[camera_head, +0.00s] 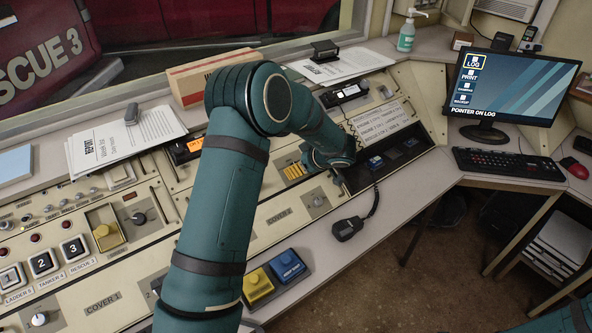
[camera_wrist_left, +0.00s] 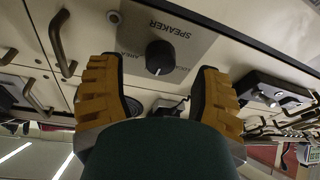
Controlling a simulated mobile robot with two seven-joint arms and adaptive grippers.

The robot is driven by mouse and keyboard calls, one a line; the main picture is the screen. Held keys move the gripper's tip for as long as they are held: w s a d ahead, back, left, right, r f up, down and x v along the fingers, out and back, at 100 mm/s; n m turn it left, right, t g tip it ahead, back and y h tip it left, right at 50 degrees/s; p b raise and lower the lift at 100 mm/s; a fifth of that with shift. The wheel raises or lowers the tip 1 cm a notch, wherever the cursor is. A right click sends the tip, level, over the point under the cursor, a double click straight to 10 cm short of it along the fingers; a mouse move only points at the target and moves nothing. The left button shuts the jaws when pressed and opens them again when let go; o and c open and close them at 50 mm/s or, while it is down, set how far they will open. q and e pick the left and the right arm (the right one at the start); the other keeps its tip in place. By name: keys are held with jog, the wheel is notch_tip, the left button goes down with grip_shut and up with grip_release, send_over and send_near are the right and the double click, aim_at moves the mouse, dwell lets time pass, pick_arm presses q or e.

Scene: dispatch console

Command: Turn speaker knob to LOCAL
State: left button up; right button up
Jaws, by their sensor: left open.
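The speaker knob is a round black knob (camera_wrist_left: 160,57) with a white mark, on a grey plate (camera_wrist_left: 190,35) lettered SPEAKER, upside down in the left wrist view. AREA is beside it on the left; the lettering on the right is partly hidden. The mark faces down in that picture. The knob also shows small in the head view (camera_head: 318,201), on the sloped console. My left gripper (camera_wrist_left: 157,66) is open, its two orange-backed fingers on either side of the knob, apart from it. In the head view, the left gripper (camera_head: 337,176) is mostly hidden by its wrist.
Yellow (camera_head: 257,284) and blue (camera_head: 288,265) buttons sit to the lower left. Metal handles (camera_wrist_left: 62,42) stand up from the panel. A monitor (camera_head: 508,85) and keyboard (camera_head: 505,163) are at right.

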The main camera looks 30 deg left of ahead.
pick_arm(q)
jog(key=shift+x, duration=1.35)
grip_shut()
